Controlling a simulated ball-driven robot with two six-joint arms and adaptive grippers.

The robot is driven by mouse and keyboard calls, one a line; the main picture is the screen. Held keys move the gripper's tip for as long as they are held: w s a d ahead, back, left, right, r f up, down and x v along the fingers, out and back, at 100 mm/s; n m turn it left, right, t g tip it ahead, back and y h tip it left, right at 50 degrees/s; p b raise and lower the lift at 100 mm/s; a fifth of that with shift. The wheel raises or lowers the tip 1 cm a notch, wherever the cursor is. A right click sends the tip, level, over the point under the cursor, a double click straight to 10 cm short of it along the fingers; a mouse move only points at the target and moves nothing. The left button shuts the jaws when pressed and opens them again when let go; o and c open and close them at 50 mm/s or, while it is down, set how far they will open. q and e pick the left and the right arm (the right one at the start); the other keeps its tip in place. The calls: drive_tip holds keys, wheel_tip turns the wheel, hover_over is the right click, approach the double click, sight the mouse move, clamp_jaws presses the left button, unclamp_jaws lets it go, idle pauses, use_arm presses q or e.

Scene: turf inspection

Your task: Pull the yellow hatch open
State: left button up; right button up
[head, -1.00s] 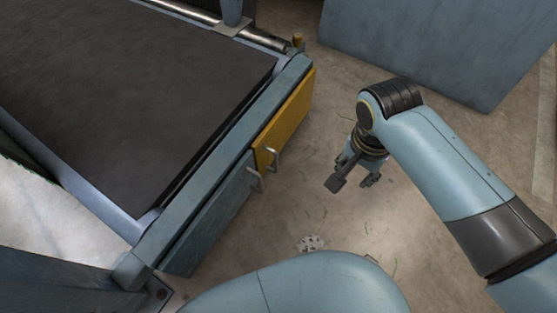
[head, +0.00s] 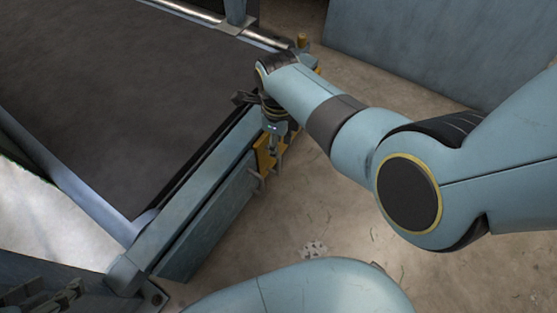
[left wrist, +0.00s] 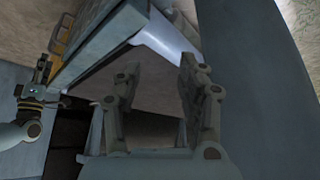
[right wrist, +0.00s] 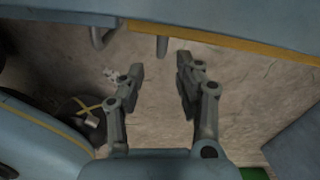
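The yellow hatch (head: 263,156) is on the side of the machine, beside a blue panel (head: 205,225), and looks shut. My right gripper (head: 273,150) is over it in the head view and hides much of it. In the right wrist view the hatch shows as a thin yellow edge (right wrist: 240,46). Its grey handle (right wrist: 162,46) is just beyond my open right fingers (right wrist: 161,78), with nothing between them. My left gripper (left wrist: 158,85) is open and empty; it shows at the lower left of the head view (head: 45,303).
The blue panel has its own handle (right wrist: 99,38), close beside the hatch's handle. A dark belt (head: 110,100) lies atop the machine. A large blue box (head: 420,45) stands behind. The concrete floor (head: 330,210) in front of the hatch is mostly clear.

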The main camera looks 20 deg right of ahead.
drive_tip(key=shift+f+b, duration=0.45)
drive_tip(key=shift+f, duration=0.4)
drive_tip(key=shift+f+b, duration=0.55)
drive_tip(key=shift+f, duration=0.1)
drive_tip(key=shift+f+b, duration=0.55)
drive_tip(key=shift+f, duration=0.05)
use_arm(q)
wheel_tip(320, 180, down, 5)
drive_tip(key=s+t+b, duration=0.1)
drive_tip(key=t, duration=0.4)
use_arm(e)
drive_tip(key=shift+s+f, duration=0.1)
drive_tip(key=shift+f, duration=0.5)
use_arm(q)
drive_tip(key=w+d+r+m+t+h+b, duration=0.1)
drive_tip(key=w+r+t+b, duration=0.1)
drive_tip(key=w+r+t, duration=0.4)
drive_tip(key=shift+w+d+r+t, duration=0.4)
drive_tip(key=shift+w+r, duration=0.75)
drive_tip(key=shift+r, duration=1.3)
use_arm(e)
drive_tip(key=shift+f, duration=1.15)
clamp_jaws()
